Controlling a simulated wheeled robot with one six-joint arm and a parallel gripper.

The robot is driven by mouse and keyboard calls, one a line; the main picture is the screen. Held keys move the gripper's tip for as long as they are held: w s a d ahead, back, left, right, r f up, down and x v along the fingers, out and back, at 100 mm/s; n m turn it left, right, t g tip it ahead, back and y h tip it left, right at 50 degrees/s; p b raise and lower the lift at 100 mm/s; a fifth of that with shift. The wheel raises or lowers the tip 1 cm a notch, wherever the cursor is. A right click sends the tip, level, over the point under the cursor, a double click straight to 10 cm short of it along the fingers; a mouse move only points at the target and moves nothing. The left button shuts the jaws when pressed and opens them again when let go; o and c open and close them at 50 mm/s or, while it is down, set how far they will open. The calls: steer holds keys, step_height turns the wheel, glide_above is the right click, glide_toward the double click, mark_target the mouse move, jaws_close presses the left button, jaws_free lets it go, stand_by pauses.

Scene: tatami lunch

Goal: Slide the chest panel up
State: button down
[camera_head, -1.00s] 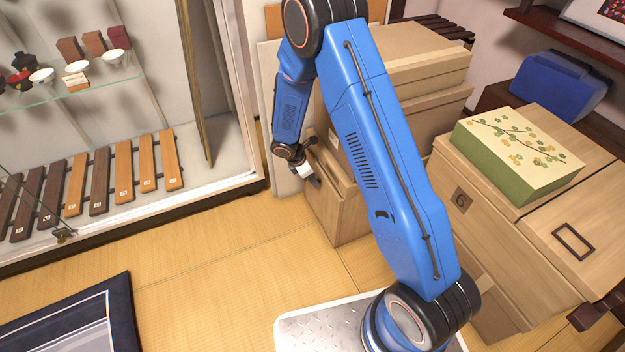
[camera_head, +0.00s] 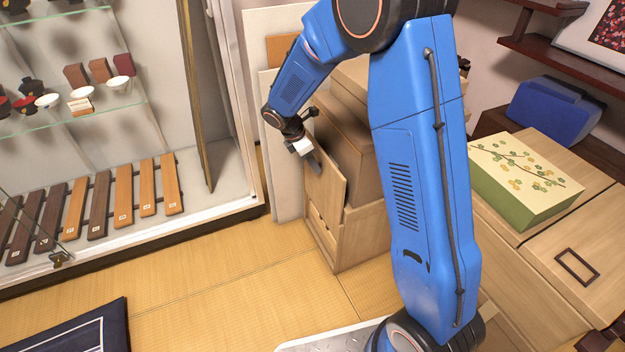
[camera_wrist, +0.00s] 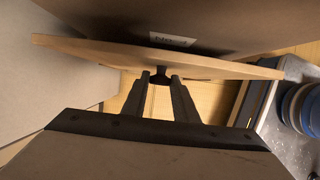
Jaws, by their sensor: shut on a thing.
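The chest panel (camera_head: 327,186) is a flat light-wood board at the front of the wooden chest (camera_head: 362,238). It stands raised, its top well above the chest's lower body, and small drawer fronts (camera_head: 322,228) show below it. My gripper (camera_head: 316,163) is at the panel's upper outer face. In the wrist view the panel (camera_wrist: 95,50) is a thin board seen nearly edge-on, and my gripper (camera_wrist: 160,80) is shut on a small dark knob (camera_wrist: 160,72) on it. The rest of the chest front is partly hidden by my arm and the panel.
A glass display case (camera_head: 225,208) stands to the left. Boxes (camera_head: 345,125) stand behind the panel, and a green patterned box (camera_head: 525,180) sits on the chest at right.

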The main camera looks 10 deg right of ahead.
step_height(320, 180, up, 6)
steer(key=shift+f, duration=0.1)
stand_by(0.4)
steer(key=c, duration=1.4)
jaws_free()
steer(key=shift+c, duration=0.2)
steer(key=v, duration=1.7)
steer(key=shift+r, duration=0.25)
